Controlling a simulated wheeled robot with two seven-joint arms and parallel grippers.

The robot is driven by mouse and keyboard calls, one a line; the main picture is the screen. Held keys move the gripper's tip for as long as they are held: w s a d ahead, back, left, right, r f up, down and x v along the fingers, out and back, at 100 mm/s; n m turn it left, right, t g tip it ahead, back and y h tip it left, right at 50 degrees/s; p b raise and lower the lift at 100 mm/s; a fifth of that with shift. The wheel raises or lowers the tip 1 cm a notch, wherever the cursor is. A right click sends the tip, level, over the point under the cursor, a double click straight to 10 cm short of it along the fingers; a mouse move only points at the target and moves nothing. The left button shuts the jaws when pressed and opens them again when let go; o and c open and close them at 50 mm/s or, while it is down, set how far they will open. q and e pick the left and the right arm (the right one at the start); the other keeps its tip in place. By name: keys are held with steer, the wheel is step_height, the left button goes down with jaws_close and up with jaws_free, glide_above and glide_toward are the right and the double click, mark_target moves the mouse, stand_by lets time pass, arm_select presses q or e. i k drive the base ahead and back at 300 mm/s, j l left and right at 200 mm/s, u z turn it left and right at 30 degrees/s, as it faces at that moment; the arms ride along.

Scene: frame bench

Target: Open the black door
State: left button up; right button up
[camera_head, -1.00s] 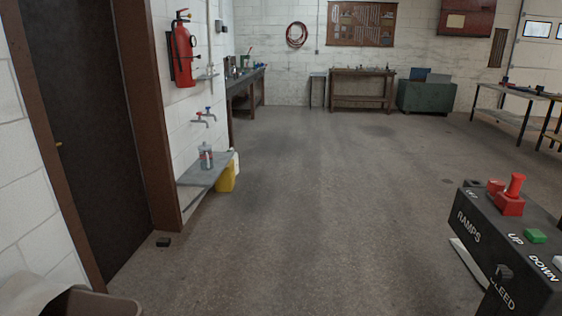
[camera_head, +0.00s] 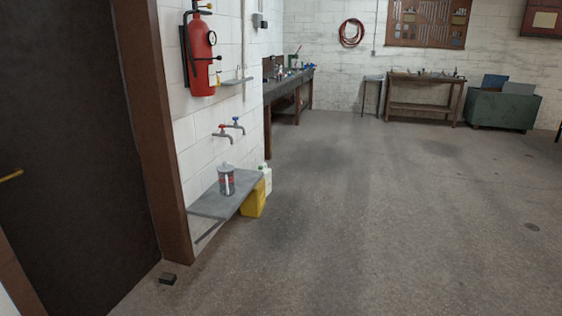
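The black door (camera_head: 75,130) stands at the left of the head view, in a brown frame (camera_head: 150,120). It looks shut. Its brass handle (camera_head: 11,176) is at the far left edge, about mid-height in the picture. Neither of my grippers is in view.
A small black block (camera_head: 168,279) lies on the floor by the frame's foot. Right of the frame, a grey shelf (camera_head: 215,200) juts out below two taps (camera_head: 229,130), with a yellow canister (camera_head: 254,200) under it. A fire extinguisher (camera_head: 199,50) hangs above. The middle floor is clear.

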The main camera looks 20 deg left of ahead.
mark_target(76, 216)
steer(key=i+j+u, duration=0.2)
steer(key=i+u, duration=0.2)
steer(key=i, duration=0.15)
steer(key=i+u, duration=0.35)
steer(key=i, duration=0.25)
steer(key=i+l+u, duration=0.1)
steer(key=i+u, duration=0.3)
steer(key=i, duration=0.15)
steer(key=i+l+u, duration=0.35)
steer(key=i, duration=0.2)
